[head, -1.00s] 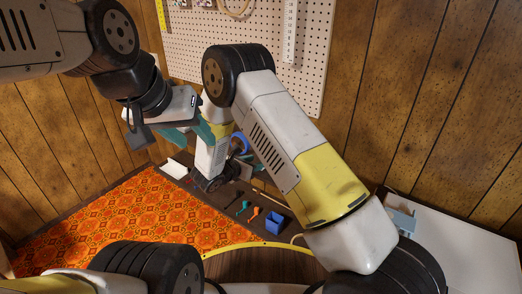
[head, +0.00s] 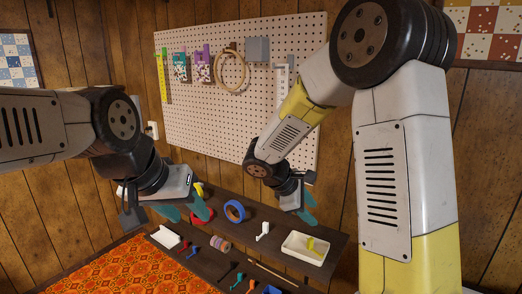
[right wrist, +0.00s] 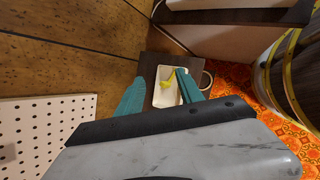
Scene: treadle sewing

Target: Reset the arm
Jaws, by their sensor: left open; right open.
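My left gripper (head: 186,212) with teal fingers is at the left, in front of the shelf. It is open, and I see nothing between its fingers. My right gripper (head: 301,212) is near the right part of the shelf, beside a white tray (head: 291,243) that holds a small yellow thing (head: 318,246). It is open and empty. In the right wrist view its teal fingers (right wrist: 158,98) stand apart, with the white tray (right wrist: 162,98) seen beyond and between them.
The dark shelf (head: 338,240) carries a blue tape roll (head: 234,211) and a white piece (head: 263,231). A lower shelf holds several small items and a blue box (head: 272,289). A pegboard (head: 210,130) with a hoop (head: 229,70) hangs behind. An orange patterned rug (head: 110,270) lies below.

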